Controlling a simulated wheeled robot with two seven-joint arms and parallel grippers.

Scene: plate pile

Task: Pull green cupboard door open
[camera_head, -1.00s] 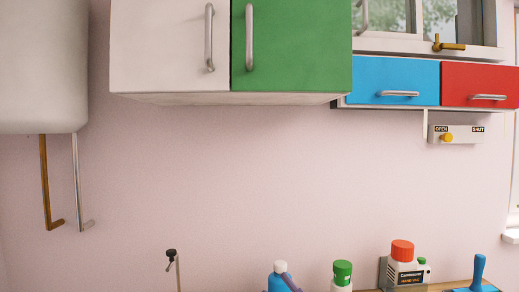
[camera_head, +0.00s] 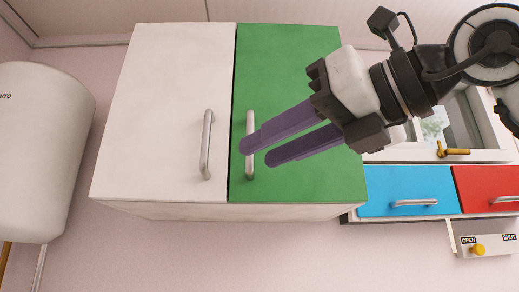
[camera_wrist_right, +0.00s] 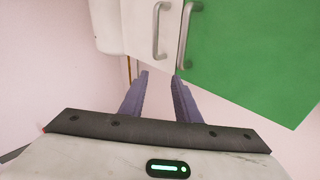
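The green cupboard door (camera_head: 300,75) is shut beside a white door on a wall cupboard. Its silver vertical handle (camera_head: 250,172) runs along its left edge, partly hidden behind my right gripper's fingers. My right gripper (camera_head: 255,152) comes in from the right, its two purple fingers apart and pointing left toward the handle. In the right wrist view the fingers (camera_wrist_right: 158,75) are parted with nothing between them. The green door (camera_wrist_right: 255,55) and its handle (camera_wrist_right: 187,32) lie ahead of the fingertips, apart from them. My left gripper is not in view.
The white cupboard door (camera_head: 165,100) has its own handle (camera_head: 206,145) close to the green one. A white water heater (camera_head: 40,150) hangs at the left. Blue (camera_head: 408,190) and red (camera_head: 488,187) drawers are lower right, above an OPEN/SHUT panel (camera_head: 485,243).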

